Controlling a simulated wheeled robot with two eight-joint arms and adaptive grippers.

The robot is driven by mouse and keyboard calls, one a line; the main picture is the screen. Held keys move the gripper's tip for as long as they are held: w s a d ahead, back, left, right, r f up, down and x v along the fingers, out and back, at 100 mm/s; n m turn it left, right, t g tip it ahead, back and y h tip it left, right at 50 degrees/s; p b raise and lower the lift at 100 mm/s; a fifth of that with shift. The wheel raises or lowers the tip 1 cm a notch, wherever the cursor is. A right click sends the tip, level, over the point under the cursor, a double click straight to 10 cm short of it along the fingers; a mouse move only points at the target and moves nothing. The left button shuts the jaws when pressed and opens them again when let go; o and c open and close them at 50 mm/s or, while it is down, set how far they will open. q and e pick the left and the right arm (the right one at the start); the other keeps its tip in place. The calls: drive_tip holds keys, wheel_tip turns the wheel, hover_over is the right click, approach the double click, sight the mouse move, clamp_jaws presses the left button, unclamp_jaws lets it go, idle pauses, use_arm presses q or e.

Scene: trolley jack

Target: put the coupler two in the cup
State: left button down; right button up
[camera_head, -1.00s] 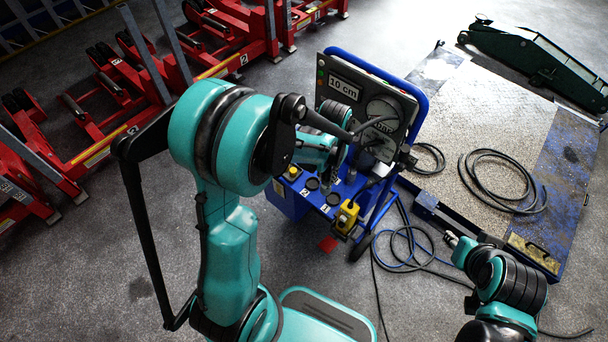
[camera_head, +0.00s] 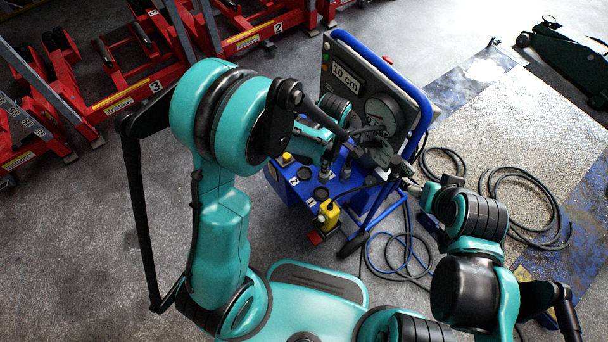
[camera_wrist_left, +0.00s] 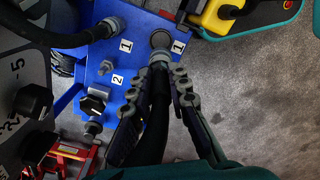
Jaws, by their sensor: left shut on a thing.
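My left gripper (camera_wrist_left: 164,80) is shut on coupler two (camera_wrist_left: 160,58), a grey metal end on a black hose that runs back between the fingers. In the head view this gripper (camera_head: 327,166) is low over the blue shelf of the cart. The coupler's tip is at a round dark cup (camera_wrist_left: 160,39) beside a "1" label. I cannot tell whether the tip is inside it. Two dark cups (camera_head: 321,193) show in the head view. My right gripper (camera_head: 408,186) is just right of the cart; its jaws are too small to read.
The blue cart (camera_head: 428,105) carries a panel with a "10 cm" sign (camera_head: 346,77). A yellow pendant (camera_head: 328,213) hangs at its front. Another hose (camera_wrist_left: 62,38) runs to a fitting on the shelf. Hoses (camera_head: 400,255) lie on the floor. Red lifts (camera_head: 120,100) stand at the left.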

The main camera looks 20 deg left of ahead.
use_arm(q)
drive_tip(key=shift+s+d+f+n, duration=0.1)
drive_tip(key=shift+d+f+n, duration=0.25)
drive_tip(key=shift+d+n, duration=0.45)
drive_tip(key=shift+a+f+n, duration=0.25)
drive_tip(key=shift+a+n, duration=0.05)
drive_tip(key=shift+a, duration=0.1)
drive_tip(key=w+a+f+b, duration=0.6)
drive_tip(key=a+f, duration=0.3)
drive_tip(key=f, duration=0.1)
drive_tip(key=shift+w+f, duration=0.2)
drive_tip(key=shift+w, duration=0.05)
